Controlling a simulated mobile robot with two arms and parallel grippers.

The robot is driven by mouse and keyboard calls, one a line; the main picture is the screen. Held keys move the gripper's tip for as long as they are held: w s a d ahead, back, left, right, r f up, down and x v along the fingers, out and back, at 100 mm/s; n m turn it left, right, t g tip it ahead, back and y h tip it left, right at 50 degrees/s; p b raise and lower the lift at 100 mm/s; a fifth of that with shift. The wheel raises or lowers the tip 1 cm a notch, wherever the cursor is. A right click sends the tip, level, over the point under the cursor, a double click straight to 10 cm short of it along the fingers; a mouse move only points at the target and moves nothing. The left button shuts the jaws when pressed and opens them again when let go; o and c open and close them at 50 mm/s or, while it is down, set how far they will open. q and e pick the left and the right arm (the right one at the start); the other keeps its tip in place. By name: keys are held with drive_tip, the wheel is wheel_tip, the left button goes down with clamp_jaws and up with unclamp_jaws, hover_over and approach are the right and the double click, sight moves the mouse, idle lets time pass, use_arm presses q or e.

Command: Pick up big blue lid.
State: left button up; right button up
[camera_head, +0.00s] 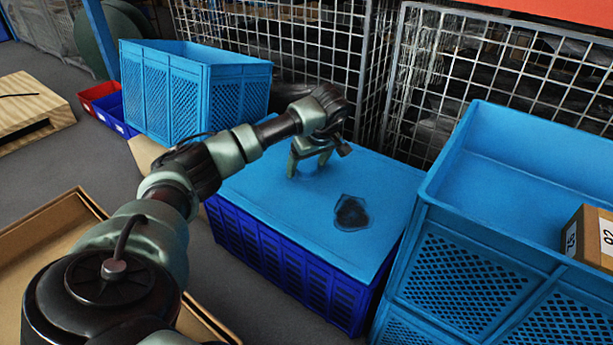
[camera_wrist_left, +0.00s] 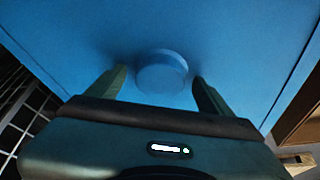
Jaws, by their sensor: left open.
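The big blue lid (camera_head: 270,205) is a flat light-blue slab lying on a dark blue slatted crate (camera_head: 290,265). A round blue knob (camera_wrist_left: 162,72) stands up from the lid. My left gripper (camera_head: 308,166) is open over the far part of the lid, pointing down. In the left wrist view, the left gripper's fingers (camera_wrist_left: 158,90) stand on either side of the knob with gaps between. Whether the fingertips touch the lid I cannot tell. A dark patch (camera_head: 350,213) shows on the lid. My right gripper is not in view.
A light-blue crate (camera_head: 190,90) stands behind on the left. Another blue crate stack (camera_head: 465,250) with a cardboard box (camera_head: 590,240) stands close on the right. Wire mesh cages (camera_head: 290,45) are behind. An open cardboard box (camera_head: 40,235) is at the left.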

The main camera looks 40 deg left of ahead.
use_arm(q)
clamp_jaws()
drive_tip(key=shift+r, duration=0.1)
drive_tip(key=shift+r, duration=0.1)
